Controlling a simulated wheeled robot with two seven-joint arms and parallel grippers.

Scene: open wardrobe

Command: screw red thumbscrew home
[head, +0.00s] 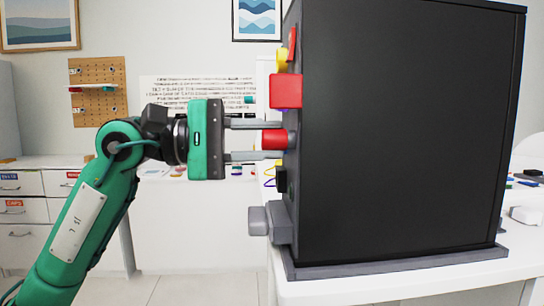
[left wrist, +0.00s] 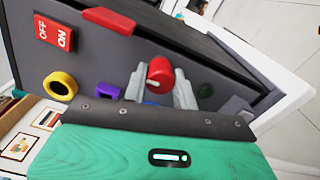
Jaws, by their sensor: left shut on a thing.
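The red thumbscrew (head: 273,139) sticks out from the left side of a black cabinet (head: 410,130), with a grey collar behind it. It also shows in the left wrist view (left wrist: 159,74) as a red knob with a pale line on its face. My left gripper (head: 272,140) comes in from the left, level with the thumbscrew. Its two grey fingers lie above and below the thumbscrew and are shut on it. The threads and the depth of the screw are hidden. My right gripper is in neither view.
The same panel carries a red OFF/ON switch (left wrist: 54,33), a yellow ring (left wrist: 60,86), a purple part (left wrist: 107,91) and a red lever (left wrist: 109,20). A grey block (head: 272,221) juts out below the thumbscrew. The cabinet stands on a white table (head: 400,287). Free room lies left of the panel.

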